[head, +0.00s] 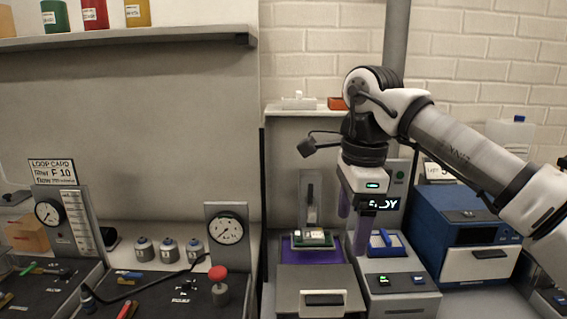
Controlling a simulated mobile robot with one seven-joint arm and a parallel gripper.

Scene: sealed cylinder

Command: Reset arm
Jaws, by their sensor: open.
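My gripper (352,236) hangs from my arm at the right of centre, pointing down. Its two purple fingers are apart, with nothing visible between them. It is in front of the grey device with a lit display (384,204), whose text is partly hidden by my arm. The fingers are above and between a purple-topped station (309,252) on the left and a blue item (384,242) on the device's tray on the right. I cannot tell the exact height of the fingertips over these.
A blue box-shaped machine (465,235) stands at the right. A red-knobbed post (218,284), a dial gauge (227,229) and small grey canisters (168,250) stand at the left. A shelf (150,38) holds coloured containers at the upper left. The upper wall area is clear.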

